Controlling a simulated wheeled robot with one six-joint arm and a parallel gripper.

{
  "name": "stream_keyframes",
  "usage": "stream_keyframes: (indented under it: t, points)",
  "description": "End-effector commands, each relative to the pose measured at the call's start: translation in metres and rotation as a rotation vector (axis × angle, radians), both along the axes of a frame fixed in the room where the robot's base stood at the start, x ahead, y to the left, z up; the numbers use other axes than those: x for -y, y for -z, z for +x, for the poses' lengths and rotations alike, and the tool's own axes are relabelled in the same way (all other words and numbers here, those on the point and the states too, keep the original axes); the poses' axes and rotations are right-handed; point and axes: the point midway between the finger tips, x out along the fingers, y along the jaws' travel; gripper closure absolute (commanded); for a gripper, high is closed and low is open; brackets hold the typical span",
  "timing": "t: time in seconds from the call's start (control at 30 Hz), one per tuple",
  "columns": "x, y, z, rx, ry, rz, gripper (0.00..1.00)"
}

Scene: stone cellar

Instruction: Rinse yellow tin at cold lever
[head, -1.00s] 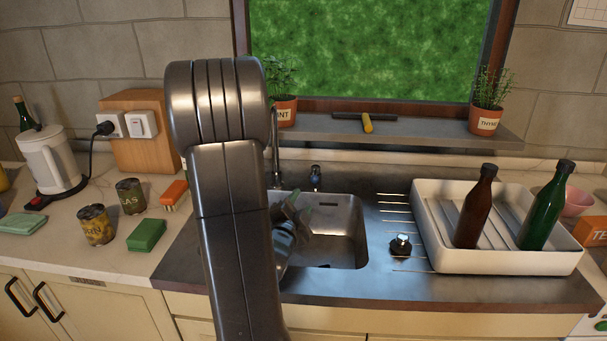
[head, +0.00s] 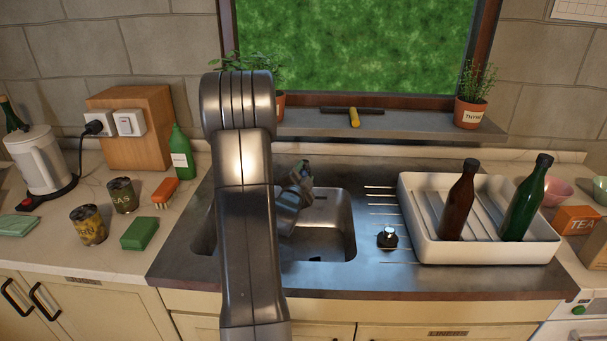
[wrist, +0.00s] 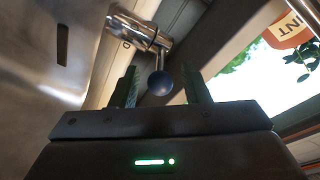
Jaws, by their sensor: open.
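The yellow tin (head: 88,226), with a worn yellow label, stands upright on the counter left of the sink. My gripper (head: 303,172) is over the back of the sink, open and empty, far right of the tin. In the wrist view, a metal lever with a dark blue ball end (wrist: 160,83) shows between the open fingers (wrist: 160,72); I cannot tell if they touch it. In the head view my gripper and arm hide the lever and most of the tap. The sink (head: 335,235) is partly hidden by my arm.
A white rack (head: 490,250) with two bottles is right of the sink. A dark stopper (head: 387,240) sits between.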

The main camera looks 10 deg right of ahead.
Motion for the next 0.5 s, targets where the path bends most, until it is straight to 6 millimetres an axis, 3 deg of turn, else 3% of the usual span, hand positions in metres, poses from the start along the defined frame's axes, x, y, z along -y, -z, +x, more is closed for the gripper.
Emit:
stream_keyframes:
  t: [0.13,0.37,0.5]
  points:
    - [0.0,0.0002,-0.0001,0.0,0.0,0.0,0.58]
    - [-0.0002,0.0001,-0.0003,0.0,0.0,0.0,1.0]
    - [-0.0001,0.0004,-0.0004,0.0,0.0,0.0,1.0]
